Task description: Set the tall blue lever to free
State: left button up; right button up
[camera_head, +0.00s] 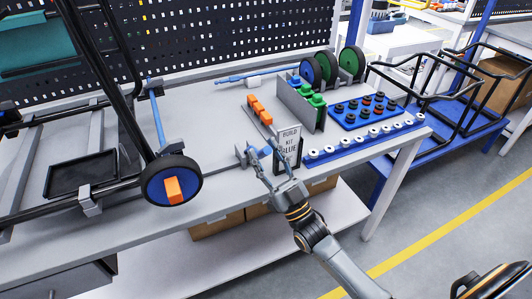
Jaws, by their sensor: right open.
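My left gripper is not in view.
Orange blocks (260,109), green parts (313,99) and a blue tray of dark pieces (362,105) sit on the right. Bare bench top (205,125) lies between bar and blocks.

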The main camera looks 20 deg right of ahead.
jog(key=shift+s+f, duration=0.15)
jog(key=shift+f, duration=0.05)
jog(key=v, duration=1.1)
jog(key=shift+s, duration=0.25)
jog(key=shift+d+f, duration=0.1)
jog(key=shift+f, duration=0.05)
